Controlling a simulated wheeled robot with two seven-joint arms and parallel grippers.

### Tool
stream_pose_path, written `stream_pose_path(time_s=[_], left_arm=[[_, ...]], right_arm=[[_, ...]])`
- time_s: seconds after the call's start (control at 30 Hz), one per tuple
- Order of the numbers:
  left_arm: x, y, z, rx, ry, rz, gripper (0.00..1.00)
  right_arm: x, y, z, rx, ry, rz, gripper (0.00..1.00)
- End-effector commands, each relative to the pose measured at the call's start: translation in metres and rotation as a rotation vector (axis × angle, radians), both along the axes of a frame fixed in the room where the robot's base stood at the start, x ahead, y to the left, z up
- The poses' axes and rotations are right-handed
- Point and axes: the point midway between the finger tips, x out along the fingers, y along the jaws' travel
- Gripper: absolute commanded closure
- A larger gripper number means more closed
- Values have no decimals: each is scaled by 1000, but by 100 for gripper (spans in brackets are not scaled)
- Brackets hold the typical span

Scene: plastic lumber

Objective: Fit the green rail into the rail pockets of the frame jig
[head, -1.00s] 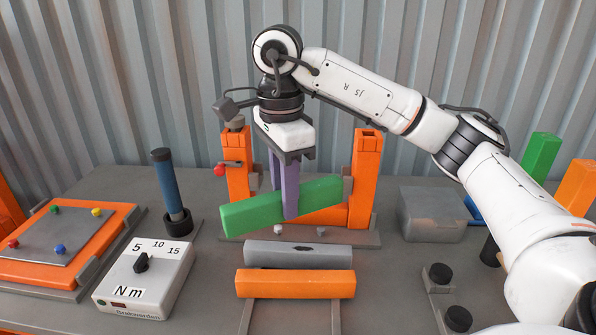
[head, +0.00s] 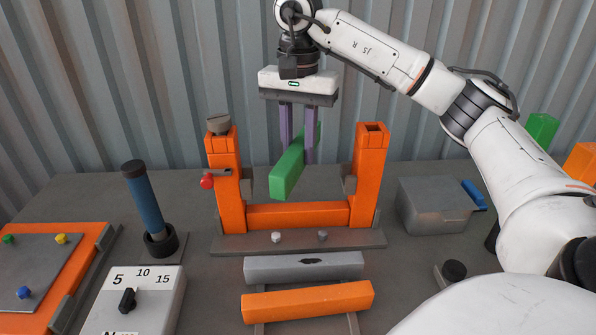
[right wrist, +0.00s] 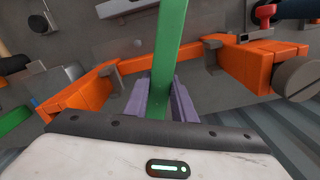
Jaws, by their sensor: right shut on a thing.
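The green rail (head: 287,174) is held in the air by my right gripper (head: 298,158), which is shut on it with purple fingers either side. The rail points lengthwise toward the camera, between the two orange posts and above the lower crossbar of the frame jig (head: 298,215). It is apart from both posts. In the right wrist view the green rail (right wrist: 170,50) runs out from between the purple fingers (right wrist: 159,98). Grey rail pockets show on the inner sides of the left post (head: 226,173) and right post (head: 349,184). My left gripper is not in view.
A grey bar (head: 285,268) and an orange bar (head: 300,301) lie in front of the jig. A blue-handled tool (head: 145,205) stands left, near a torque box (head: 135,300). A grey bin (head: 432,207) is right. A red knob (head: 207,181) sits at the left post.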

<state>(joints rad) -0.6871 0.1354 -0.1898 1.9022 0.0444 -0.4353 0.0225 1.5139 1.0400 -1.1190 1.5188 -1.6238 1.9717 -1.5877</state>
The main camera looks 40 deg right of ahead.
Motion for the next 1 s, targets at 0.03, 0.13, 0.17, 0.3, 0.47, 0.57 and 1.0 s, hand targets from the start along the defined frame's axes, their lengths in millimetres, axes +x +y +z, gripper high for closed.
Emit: stream_pose_path(time_s=[0.03,0.13,0.17,0.3,0.47,0.57,1.0], left_arm=[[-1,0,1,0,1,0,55],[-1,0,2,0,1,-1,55],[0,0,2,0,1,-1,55],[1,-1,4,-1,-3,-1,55],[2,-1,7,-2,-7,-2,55],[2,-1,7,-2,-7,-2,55],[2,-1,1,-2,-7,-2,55]], right_arm=[[0,0,-2,0,-1,0,100],[0,0,-9,0,-1,0,100],[0,0,-12,0,-1,0,100],[-1,0,-32,-2,1,-1,100],[0,0,-42,0,-4,-1,100],[0,0,-42,0,-4,-1,100],[0,0,-53,0,-3,-1,100]])
